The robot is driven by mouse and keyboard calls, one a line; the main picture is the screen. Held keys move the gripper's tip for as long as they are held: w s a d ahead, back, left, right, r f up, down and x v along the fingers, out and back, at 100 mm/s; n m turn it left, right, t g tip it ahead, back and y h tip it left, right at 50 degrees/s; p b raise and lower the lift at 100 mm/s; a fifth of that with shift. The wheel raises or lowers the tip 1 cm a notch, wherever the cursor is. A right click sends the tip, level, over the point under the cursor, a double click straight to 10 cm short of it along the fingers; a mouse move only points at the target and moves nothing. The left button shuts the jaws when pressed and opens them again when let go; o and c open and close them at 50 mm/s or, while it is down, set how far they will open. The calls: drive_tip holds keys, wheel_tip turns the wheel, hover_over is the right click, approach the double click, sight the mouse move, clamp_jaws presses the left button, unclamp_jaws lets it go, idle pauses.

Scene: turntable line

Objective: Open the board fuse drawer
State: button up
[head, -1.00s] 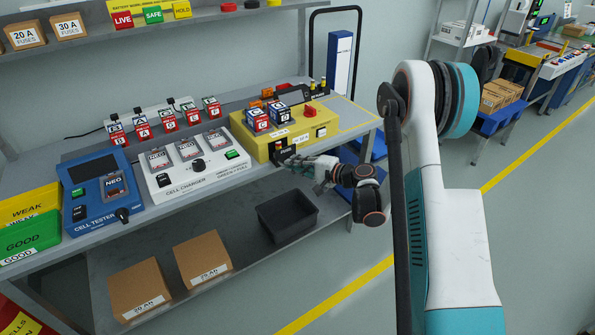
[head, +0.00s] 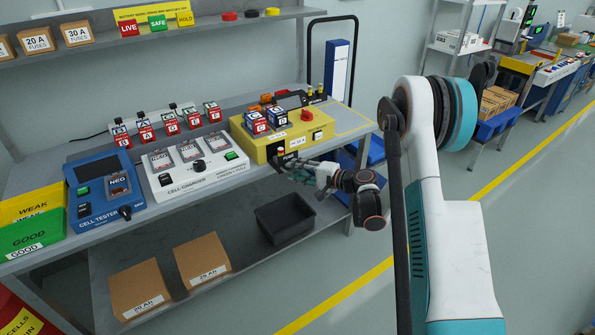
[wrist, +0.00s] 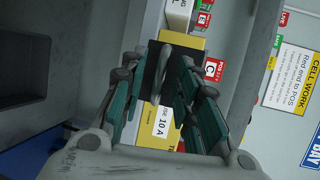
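The yellow board (head: 262,150) stands at the right part of the bench, and its black fuse drawer front (head: 277,161) is low on the side facing me. In the wrist view the black drawer front (wrist: 149,78) shows beside a yellow face with a "FUSE 10 A" label (wrist: 163,122). A grey loop handle (wrist: 166,62) stands out from it. My gripper (wrist: 162,72) is at the handle, with its green fingers apart on either side of it. Narrow dark gaps show between fingers and handle. In the head view my gripper (head: 312,172) partly hides the drawer, so how far it stands out is unclear.
A white cell charger (head: 200,177) and blue cell tester (head: 105,195) stand left of the board. Red and blue cells (head: 256,122) sit on the board. A black bin (head: 285,218) is on the lower shelf below. Floor at right is clear.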

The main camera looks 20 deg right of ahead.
drive_tip(key=v, duration=1.2)
